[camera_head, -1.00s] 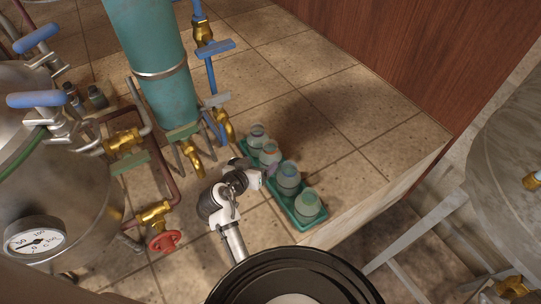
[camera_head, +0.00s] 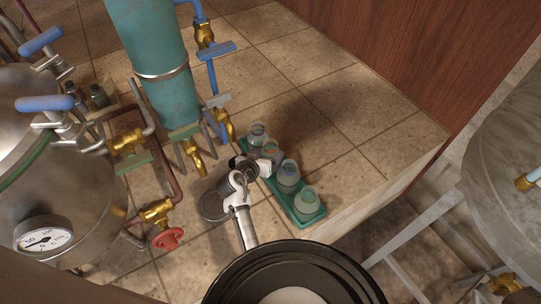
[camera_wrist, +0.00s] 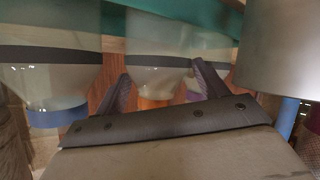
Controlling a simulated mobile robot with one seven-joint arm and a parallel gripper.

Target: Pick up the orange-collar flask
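The orange-collar flask (camera_wrist: 155,103) shows in the wrist view as a clear flask with a dark band and an orange ring at its neck. My gripper (camera_wrist: 163,82) is open, one dark finger on each side of that orange neck; I see no contact. In the head view my white gripper (camera_head: 267,167) is beside the row of flasks in the green tray (camera_head: 310,222). The flask it faces, second from the back (camera_head: 270,149), appears to be the orange-collar one, partly hidden by the gripper.
Brass taps (camera_head: 195,160) and a teal column (camera_head: 155,60) stand left of the tray. Tiled counter behind it is clear.

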